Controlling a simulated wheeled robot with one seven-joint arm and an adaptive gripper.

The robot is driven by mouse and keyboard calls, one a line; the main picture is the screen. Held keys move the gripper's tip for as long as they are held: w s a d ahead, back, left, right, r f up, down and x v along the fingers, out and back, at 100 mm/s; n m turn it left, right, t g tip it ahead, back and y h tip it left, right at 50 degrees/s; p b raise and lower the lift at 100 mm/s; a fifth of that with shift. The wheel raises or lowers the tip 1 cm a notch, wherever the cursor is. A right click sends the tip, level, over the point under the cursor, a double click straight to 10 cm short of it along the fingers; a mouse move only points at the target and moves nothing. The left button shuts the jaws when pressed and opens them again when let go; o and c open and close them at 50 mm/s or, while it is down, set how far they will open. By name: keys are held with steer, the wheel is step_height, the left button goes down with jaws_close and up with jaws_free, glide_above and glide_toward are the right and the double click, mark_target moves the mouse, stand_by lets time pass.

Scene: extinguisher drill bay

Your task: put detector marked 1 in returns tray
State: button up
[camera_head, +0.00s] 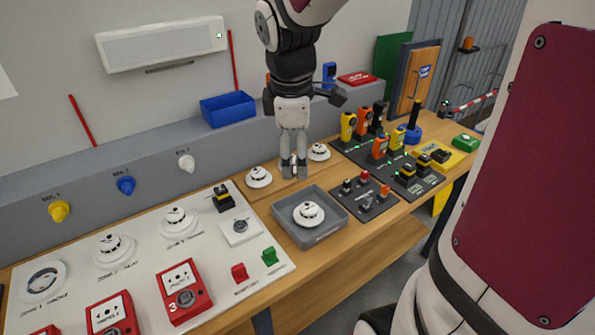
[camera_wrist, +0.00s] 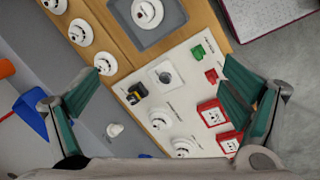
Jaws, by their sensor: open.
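A grey tray (camera_head: 281,222) sits on the wooden bench and holds one white round detector (camera_head: 308,213). Loose white detectors stand in a row behind it: one left of my gripper (camera_head: 259,177), one right of it (camera_head: 319,151). The wrist view shows three in this row (camera_wrist: 106,63) (camera_wrist: 81,32) (camera_wrist: 55,5); the middle one is mostly hidden behind my gripper in the head view. No number on them is readable. My gripper (camera_head: 294,172) is open, pointing down and apparently empty, behind the tray. Its fingers are spread wide in the wrist view (camera_wrist: 160,88).
A white panel (camera_head: 140,285) with mounted detectors, red call points and switches fills the bench's left. Dark boards (camera_head: 345,150) with handheld devices lie to the right. A grey ledge with a blue bin (camera_head: 228,109) runs behind. A small black-and-yellow device (camera_head: 223,198) stands on the panel.

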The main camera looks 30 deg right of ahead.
steer(key=s+a+r+m+t+y, duration=0.1)
steer(key=s+a+r+m, duration=0.2)
steer(key=s, duration=0.4)
steer(key=s+a+r+m+t, duration=0.2)
steer(key=s+a+r+m, duration=0.2)
steer(key=s+m, duration=0.3)
steer(key=shift+s+a+m+y, duration=0.3)
steer(key=shift+a+m+y, duration=0.1)
steer(key=shift+a+m, duration=0.3)
